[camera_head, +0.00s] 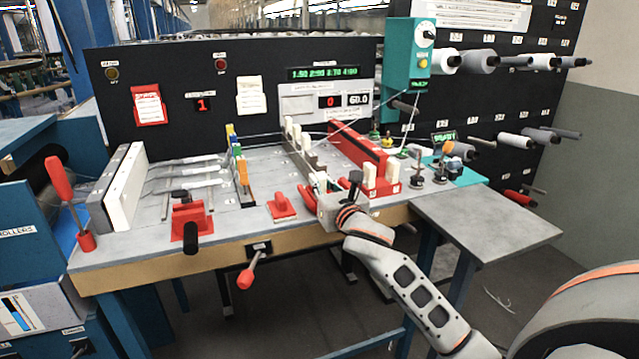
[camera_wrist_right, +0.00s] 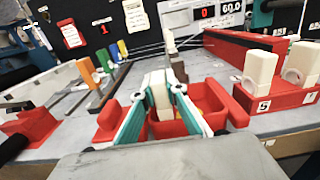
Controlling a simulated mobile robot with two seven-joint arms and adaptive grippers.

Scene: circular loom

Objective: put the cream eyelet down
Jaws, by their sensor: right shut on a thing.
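My right gripper (camera_head: 321,184) is at the front edge of the loom table, and its fingers (camera_wrist_right: 160,92) show in the right wrist view. They are shut on a cream eyelet (camera_wrist_right: 158,98), a pale upright piece. The eyelet is over or inside a small red open tray (camera_wrist_right: 208,98); I cannot tell whether it touches the tray floor. The fingers and eyelet hide part of the tray. In the head view my gripper mostly hides the eyelet. My left gripper is in neither view.
Right of the tray, a red numbered rack (camera_wrist_right: 272,98) holds similar cream pieces (camera_wrist_right: 259,72). A red block with a handle (camera_head: 282,207) stands left of my gripper. Coloured pegs (camera_head: 240,160) stand farther left. The grey side table (camera_head: 485,228) at right is clear.

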